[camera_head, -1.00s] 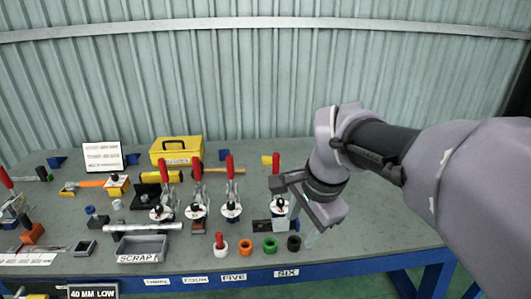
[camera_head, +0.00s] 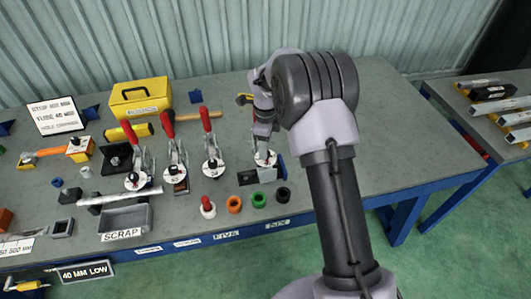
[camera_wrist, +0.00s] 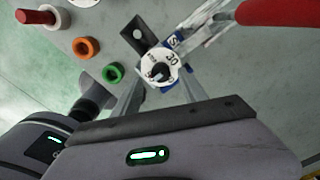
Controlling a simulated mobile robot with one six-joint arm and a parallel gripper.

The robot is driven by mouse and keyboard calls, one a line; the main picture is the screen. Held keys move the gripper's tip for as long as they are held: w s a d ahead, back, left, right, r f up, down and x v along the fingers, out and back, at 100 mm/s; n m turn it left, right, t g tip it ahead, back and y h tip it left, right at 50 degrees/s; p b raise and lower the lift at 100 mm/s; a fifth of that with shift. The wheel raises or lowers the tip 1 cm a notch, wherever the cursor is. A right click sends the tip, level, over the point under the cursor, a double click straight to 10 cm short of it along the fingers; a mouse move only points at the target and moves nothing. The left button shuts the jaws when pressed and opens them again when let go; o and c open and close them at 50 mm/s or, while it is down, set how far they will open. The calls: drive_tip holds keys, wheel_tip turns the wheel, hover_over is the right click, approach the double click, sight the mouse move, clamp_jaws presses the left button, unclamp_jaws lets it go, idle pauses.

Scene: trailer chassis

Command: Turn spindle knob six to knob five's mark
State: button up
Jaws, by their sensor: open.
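Knob six is a white dial (camera_head: 265,158) with a dark pointer knob, behind the SIX label (camera_head: 277,224). In the wrist view the dial (camera_wrist: 160,70) shows a 30 and other print too small to read. My gripper (camera_head: 266,140) is above it. In the wrist view the open gripper (camera_wrist: 160,92) has its fingers to either side of the dial's near part, apart from the pointer knob. Knob five is a similar white dial (camera_head: 213,165) to the left, behind the FIVE label (camera_head: 227,236). Its pointer's exact mark is too small to read.
Red-handled clamps (camera_head: 205,120) stand behind the dials. A grey scrap bin (camera_head: 126,219) and yellow box (camera_head: 141,97) are to the left.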

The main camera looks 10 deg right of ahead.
wheel_tip(320, 180, down, 3)
drive_tip(key=shift+w+r, duration=0.1)
clamp_jaws()
